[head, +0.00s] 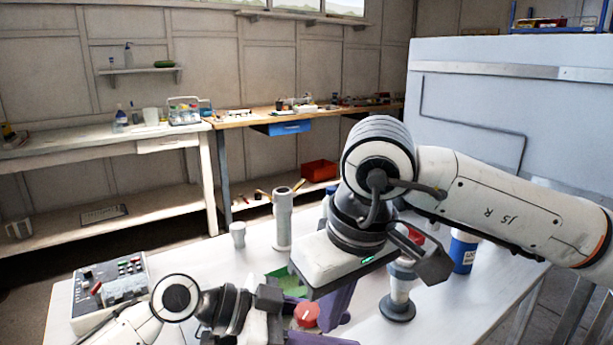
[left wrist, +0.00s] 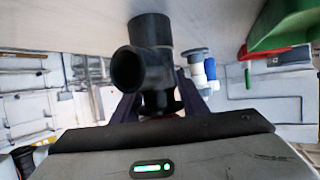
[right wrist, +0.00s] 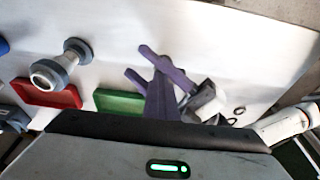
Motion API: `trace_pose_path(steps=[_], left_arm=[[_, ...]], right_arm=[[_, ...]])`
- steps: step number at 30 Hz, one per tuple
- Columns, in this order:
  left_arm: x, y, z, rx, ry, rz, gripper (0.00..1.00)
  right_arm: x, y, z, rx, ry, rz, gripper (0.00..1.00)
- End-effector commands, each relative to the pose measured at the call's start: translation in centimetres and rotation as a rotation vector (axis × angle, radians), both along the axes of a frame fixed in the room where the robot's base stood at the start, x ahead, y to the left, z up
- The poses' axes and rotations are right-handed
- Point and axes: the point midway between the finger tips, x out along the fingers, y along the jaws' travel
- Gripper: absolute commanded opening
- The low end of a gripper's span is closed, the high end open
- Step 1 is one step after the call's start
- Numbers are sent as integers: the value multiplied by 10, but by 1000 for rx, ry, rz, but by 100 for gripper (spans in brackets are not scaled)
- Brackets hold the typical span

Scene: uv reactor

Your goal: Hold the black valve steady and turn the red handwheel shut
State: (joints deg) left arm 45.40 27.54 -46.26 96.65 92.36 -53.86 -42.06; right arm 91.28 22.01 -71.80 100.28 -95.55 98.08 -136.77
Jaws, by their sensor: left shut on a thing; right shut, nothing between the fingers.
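The black valve (left wrist: 150,65) is a dark pipe body with an open round mouth facing the camera in the left wrist view. My left gripper (left wrist: 155,99) is shut on it, with a purple finger on either side. The red handwheel (head: 307,315), with a pale mark on top, shows in the head view between the purple fingers of my left gripper. My right gripper (head: 331,320) is shut and empty, fingers pointing down beside the handwheel. In the right wrist view its fingers (right wrist: 162,78) cross in front of the left ones and hide the valve; I cannot tell whether they touch the handwheel.
A green tray (right wrist: 118,102) and a red tray (right wrist: 45,93) lie on the white table. A grey-and-white fitting (head: 398,290) stands right of my grippers, near a blue bottle (head: 463,252). A grey cylinder (head: 282,220), white cup (head: 238,234) and control box (head: 110,285) stand left.

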Motion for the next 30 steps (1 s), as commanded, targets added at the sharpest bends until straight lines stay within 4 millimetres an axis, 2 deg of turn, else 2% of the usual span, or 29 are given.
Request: trace_pose_path(steps=[17,30], left_arm=[[-3,-3,0,-1,1,-9,9],[-2,-2,0,-1,2,-7,9]], right_arm=[[-9,16,1,8,-4,5,0],[-15,10,5,6,-4,2,0]])
